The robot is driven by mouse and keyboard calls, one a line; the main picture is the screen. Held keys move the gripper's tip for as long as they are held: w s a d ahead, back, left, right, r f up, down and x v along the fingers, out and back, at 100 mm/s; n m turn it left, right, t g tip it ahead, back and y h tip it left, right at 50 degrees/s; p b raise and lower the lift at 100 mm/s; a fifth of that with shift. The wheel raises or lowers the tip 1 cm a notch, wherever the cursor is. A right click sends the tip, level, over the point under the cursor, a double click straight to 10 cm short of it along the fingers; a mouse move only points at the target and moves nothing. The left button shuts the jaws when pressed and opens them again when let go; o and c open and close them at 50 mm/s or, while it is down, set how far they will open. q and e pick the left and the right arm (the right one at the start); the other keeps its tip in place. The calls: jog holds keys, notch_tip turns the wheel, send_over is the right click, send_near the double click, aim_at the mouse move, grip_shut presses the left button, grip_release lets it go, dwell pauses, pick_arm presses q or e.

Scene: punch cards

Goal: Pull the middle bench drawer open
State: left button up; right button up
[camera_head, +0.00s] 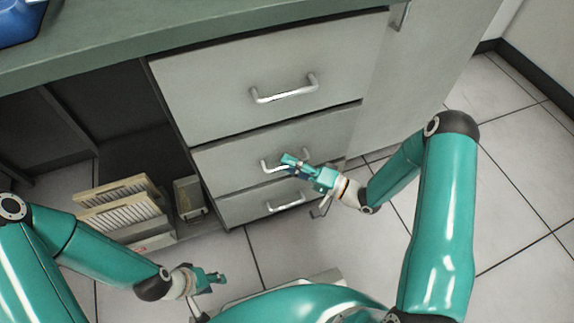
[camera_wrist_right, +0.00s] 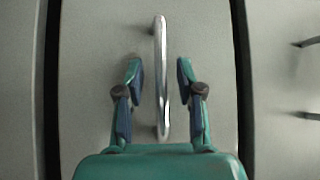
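The middle bench drawer (camera_head: 232,165) is a grey panel between a taller drawer above and another below. It looks shut, about flush with the others. Its silver bar handle (camera_head: 266,167) is partly hidden behind my right gripper (camera_head: 291,163). In the right wrist view the handle (camera_wrist_right: 161,75) runs upright in the picture, between the two open fingers of my right gripper (camera_wrist_right: 158,85). The fingers stand apart on both sides of it, with gaps. My left gripper (camera_head: 212,278) is low at the left, away from the drawers; its finger opening is too small to judge.
The top drawer (camera_head: 250,70) and bottom drawer (camera_head: 240,207) have similar handles. The green bench top (camera_head: 180,30) overhangs above. Boxes of cards (camera_head: 125,205) stand on the floor under the bench at left. Tiled floor (camera_head: 520,170) at right is clear.

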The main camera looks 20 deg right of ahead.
grip_shut()
dwell(0.3)
